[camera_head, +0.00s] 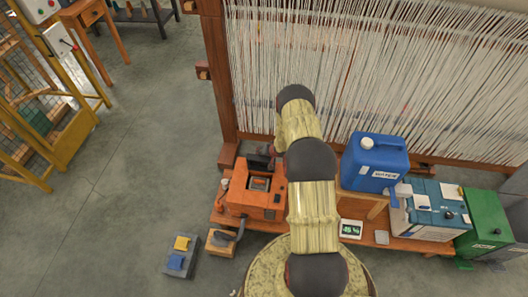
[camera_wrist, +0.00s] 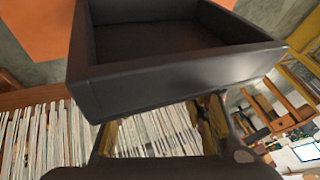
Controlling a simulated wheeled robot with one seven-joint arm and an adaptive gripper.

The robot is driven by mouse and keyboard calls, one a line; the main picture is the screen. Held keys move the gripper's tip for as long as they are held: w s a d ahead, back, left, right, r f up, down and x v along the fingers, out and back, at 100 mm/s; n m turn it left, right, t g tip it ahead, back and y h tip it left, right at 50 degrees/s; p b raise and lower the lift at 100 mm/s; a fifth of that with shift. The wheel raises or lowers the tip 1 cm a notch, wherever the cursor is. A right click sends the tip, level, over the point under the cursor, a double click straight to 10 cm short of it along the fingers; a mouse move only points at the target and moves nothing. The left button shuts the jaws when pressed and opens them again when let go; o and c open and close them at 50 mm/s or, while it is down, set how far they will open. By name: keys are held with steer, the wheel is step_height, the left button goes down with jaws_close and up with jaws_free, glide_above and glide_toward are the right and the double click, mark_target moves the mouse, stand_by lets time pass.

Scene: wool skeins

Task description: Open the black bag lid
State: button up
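No black bag can be made out clearly in the head view. A small black piece (camera_head: 261,160) shows at the back edge of an orange machine (camera_head: 241,196), beside my arm. In the wrist view a large black, hollow, box-like part (camera_wrist: 175,72) fills the upper middle, very close to the camera; I cannot tell whether it is the lid. My gripper (camera_wrist: 157,118) shows as dark fingers spread apart at the bottom of the wrist view, just below the black part's edge. Any contact is hidden. In the head view my arm hides the gripper.
A low wooden bench (camera_head: 410,244) carries a blue jug (camera_head: 375,165) and a teal-and-white box (camera_head: 431,212). A green box (camera_head: 484,222) stands at the right. The loom's white threads (camera_head: 380,70) rise behind. Open grey floor (camera_head: 145,150) lies to the left.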

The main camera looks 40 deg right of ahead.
steer(key=shift+w+r, duration=0.15)
steer(key=shift+w, duration=0.1)
steer(key=shift+s, duration=0.15)
step_height(320, 180, up, 8)
steer(key=s+d+p, duration=0.1)
steer(key=s+p, duration=0.2)
steer(key=p, duration=0.3)
steer(key=shift+d+r, duration=0.15)
steer(key=shift+d, duration=0.15)
stand_by(0.4)
stand_by(0.3)
steer(key=v, duration=1.2)
stand_by(0.4)
